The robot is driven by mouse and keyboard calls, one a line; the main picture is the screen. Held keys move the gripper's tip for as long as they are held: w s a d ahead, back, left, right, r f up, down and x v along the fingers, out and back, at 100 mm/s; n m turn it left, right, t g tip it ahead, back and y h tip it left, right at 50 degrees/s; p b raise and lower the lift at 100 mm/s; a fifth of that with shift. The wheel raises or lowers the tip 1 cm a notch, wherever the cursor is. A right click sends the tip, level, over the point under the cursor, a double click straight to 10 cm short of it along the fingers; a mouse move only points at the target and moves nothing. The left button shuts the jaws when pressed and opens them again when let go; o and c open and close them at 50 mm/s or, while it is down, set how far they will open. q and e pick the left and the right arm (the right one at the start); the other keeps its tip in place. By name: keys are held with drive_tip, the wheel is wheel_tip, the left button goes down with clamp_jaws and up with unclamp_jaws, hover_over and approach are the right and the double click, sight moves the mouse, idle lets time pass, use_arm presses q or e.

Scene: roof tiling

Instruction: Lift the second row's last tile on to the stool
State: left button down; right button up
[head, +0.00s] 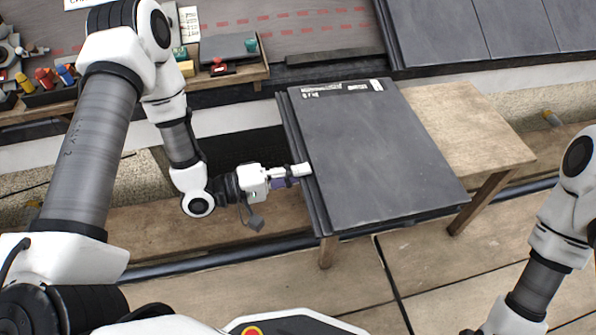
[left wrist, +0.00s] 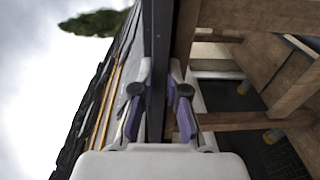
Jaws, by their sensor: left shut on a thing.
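A large dark grey tile (head: 375,150) with a pale label at its far edge lies flat over the wooden stool (head: 470,125). Other dark tile edges show beneath it on the left, so it seems to lie on a stack. My left gripper (head: 303,172) is at the tile's left edge. In the left wrist view, its two fingers (left wrist: 158,105) are shut on the dark edge of a tile (left wrist: 158,50). I cannot tell whether the held tile touches what is under it. My right arm shows at the right, but its gripper is out of view.
Laid dark tiles (head: 440,30) cover the roof at the top right, beside grey underlay (head: 300,40) with red dashes. A wooden tray (head: 225,70) and coloured tools (head: 45,78) sit at the upper left. Bare wood shows on the stool's right side. Planks lie below.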

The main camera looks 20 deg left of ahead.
use_arm(q)
drive_tip(key=c, duration=1.1)
unclamp_jaws()
drive_tip(key=shift+a, duration=0.1)
drive_tip(key=p+v, duration=0.5)
drive_tip(key=v, duration=0.2)
drive_tip(key=shift+s+a, duration=0.15)
